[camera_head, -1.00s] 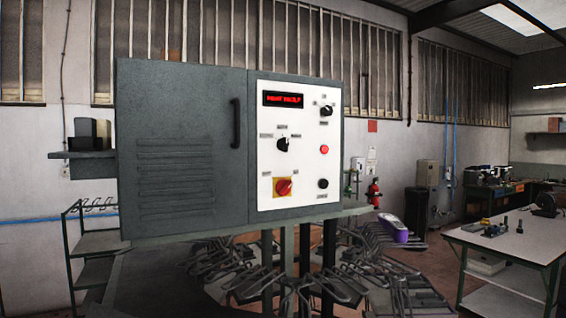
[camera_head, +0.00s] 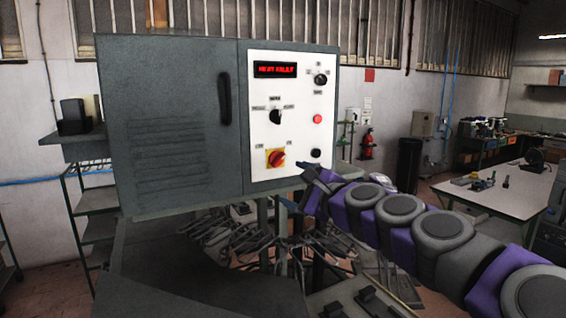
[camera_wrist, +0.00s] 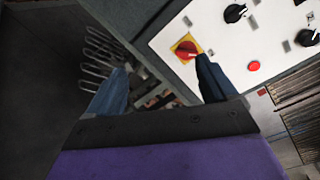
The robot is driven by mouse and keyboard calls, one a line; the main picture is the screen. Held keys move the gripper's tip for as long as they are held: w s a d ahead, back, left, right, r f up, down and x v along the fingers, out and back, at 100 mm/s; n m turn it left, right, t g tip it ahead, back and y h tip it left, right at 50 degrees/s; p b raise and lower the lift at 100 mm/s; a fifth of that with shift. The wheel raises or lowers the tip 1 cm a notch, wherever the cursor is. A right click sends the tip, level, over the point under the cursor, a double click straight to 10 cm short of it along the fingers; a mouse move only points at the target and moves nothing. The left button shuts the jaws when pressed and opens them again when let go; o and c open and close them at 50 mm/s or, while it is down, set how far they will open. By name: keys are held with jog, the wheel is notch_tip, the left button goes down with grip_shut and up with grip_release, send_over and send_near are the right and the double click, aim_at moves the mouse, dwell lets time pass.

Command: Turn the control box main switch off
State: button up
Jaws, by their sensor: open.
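The control box (camera_head: 170,130) fills the left middle of the head view, with its white panel (camera_head: 290,100) on the right. The main switch (camera_head: 276,157) is a red knob on a yellow square low on the panel. Its handle looks tilted, but its position label is too small to read. In the wrist view the switch (camera_wrist: 187,48) shows between the two blue fingertips, close to the right one. My gripper (camera_head: 306,180) is open and empty, in front of the panel's lower right. In the wrist view my gripper (camera_wrist: 161,68) has its fingers spread wide; contact with the panel cannot be told.
Other black knobs, a lit red button (camera_head: 317,118) and a black button (camera_head: 316,153) sit beside the switch. A red-lit display (camera_head: 276,69) is above. Metal hooks hang below the box. A workbench (camera_head: 500,190) stands at the right.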

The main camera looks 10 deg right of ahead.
jog(key=w+d+m+t+h, duration=0.1)
jog(key=w+d+m+h, duration=0.1)
jog(key=w+d+m, duration=0.3)
jog(key=n+p, duration=0.1)
send_near(279, 161)
jog(key=w, duration=0.2)
jog(key=shift+t, duration=0.3)
jog(key=x, duration=0.3)
jog(key=a+p+x, duration=0.1)
jog(key=x, duration=0.1)
jog(key=shift+s+f, duration=0.1)
jog(key=shift+f, duration=0.2)
jog(key=shift+w+d+r, duration=0.1)
jog(key=shift+w+d, duration=0.05)
jog(key=shift+w, duration=0.6)
jog(key=shift+a, duration=0.2)
jog(key=shift+c, duration=0.3)
jog(key=shift+c, duration=0.7)
jog(key=c, duration=0.9)
jog(key=shift+o, duration=0.2)
